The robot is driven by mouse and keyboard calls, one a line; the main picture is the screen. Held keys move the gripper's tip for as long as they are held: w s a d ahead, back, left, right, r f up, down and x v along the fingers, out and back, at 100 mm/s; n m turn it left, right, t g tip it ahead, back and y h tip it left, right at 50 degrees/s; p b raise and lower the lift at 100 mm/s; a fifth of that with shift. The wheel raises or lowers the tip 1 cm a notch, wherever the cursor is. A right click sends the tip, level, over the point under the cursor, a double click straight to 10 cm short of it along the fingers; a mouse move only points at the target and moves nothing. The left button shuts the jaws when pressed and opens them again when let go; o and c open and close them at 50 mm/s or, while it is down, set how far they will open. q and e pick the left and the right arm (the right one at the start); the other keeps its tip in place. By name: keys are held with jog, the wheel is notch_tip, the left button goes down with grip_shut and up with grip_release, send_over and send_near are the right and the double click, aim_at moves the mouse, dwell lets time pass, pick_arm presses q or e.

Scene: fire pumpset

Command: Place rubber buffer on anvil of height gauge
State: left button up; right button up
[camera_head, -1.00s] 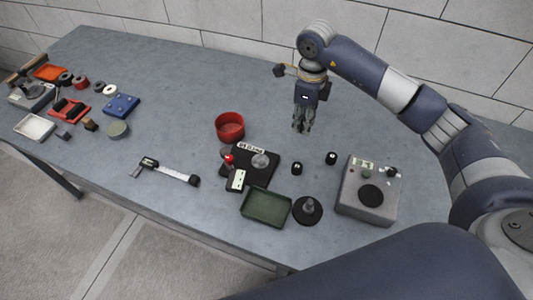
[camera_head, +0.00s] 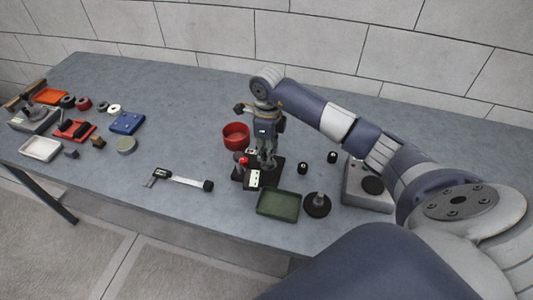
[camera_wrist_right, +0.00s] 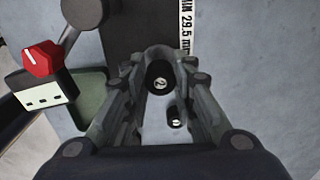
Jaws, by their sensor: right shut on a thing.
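My right gripper (camera_head: 268,163) is over the black base (camera_head: 279,172) of the height gauge, fingers pointing down. In the wrist view its fingers (camera_wrist_right: 160,68) are shut on a black cylindrical rubber buffer (camera_wrist_right: 160,79) with a white "2" on its end. The gauge's red knob (camera_head: 244,162) and pale display (camera_head: 253,180) stand at the base's left; the knob also shows in the wrist view (camera_wrist_right: 42,58). The anvil is hidden behind the gripper in the head view. I cannot tell whether the buffer touches it. My left gripper is not in view.
Two more black buffers stand to the right (camera_head: 303,168) (camera_head: 332,157). A red bowl (camera_head: 236,136) is behind the gauge, a green tray (camera_head: 277,204) in front. A black stand (camera_head: 317,205) and grey box (camera_head: 362,190) are at right. A caliper (camera_head: 180,180) lies left.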

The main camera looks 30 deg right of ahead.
notch_tip(320, 180, down, 2)
jog(key=shift+f, duration=0.3)
jog(key=o, duration=0.9)
jog(key=shift+d, duration=0.1)
jog(key=shift+r, duration=0.55)
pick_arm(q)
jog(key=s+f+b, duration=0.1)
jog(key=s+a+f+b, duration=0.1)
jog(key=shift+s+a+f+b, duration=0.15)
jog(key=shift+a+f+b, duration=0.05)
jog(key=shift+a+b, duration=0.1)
pick_arm(e)
notch_tip(320, 180, up, 11)
jog(key=shift+r, duration=0.2)
jog(key=shift+s+f, duration=0.1)
